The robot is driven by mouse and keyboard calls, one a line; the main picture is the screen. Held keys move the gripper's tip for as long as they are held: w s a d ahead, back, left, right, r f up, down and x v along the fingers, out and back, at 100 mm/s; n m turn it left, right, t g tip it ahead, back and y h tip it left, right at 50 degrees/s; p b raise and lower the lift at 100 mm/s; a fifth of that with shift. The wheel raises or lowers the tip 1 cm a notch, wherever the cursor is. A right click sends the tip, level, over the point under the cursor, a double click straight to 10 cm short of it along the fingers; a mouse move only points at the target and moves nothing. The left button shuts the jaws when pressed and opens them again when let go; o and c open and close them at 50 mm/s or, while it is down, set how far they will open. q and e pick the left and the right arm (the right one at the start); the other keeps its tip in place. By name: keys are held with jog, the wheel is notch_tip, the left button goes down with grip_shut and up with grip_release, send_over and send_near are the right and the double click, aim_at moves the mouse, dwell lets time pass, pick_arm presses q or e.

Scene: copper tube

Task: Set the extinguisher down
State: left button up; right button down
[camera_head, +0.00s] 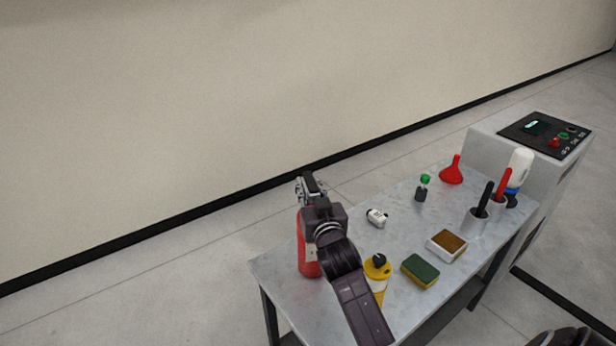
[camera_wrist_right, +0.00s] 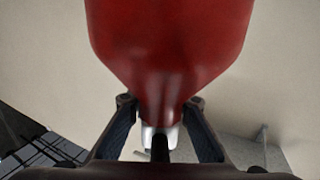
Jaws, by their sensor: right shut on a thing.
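The red extinguisher (camera_head: 308,258) is at the left end of the grey table (camera_head: 270,268) in the head view, partly hidden behind my right arm. It looks roughly upright. I cannot tell whether its base touches the tabletop. My right gripper (camera_head: 310,190) is at its top, shut on it. In the right wrist view the red body (camera_wrist_right: 168,50) fills the upper middle, with the fingers of my right gripper (camera_wrist_right: 158,108) on both sides of its narrow end. My left gripper is not in view.
A yellow bottle (camera_head: 377,270) stands just right of my arm. A control cabinet (camera_head: 545,135) adjoins the table.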

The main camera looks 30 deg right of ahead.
jog(key=shift+r, duration=0.4)
jog(key=c, duration=2.2)
grip_release()
jog(key=shift+f, duration=0.4)
jog(key=o, duration=0.5)
jog(key=shift+s+a+r, duration=0.1)
jog(key=shift+c, duration=0.2)
jog(key=b+v, duration=0.1)
jog(key=v, duration=1.1)
jog(key=shift+b, duration=0.35)
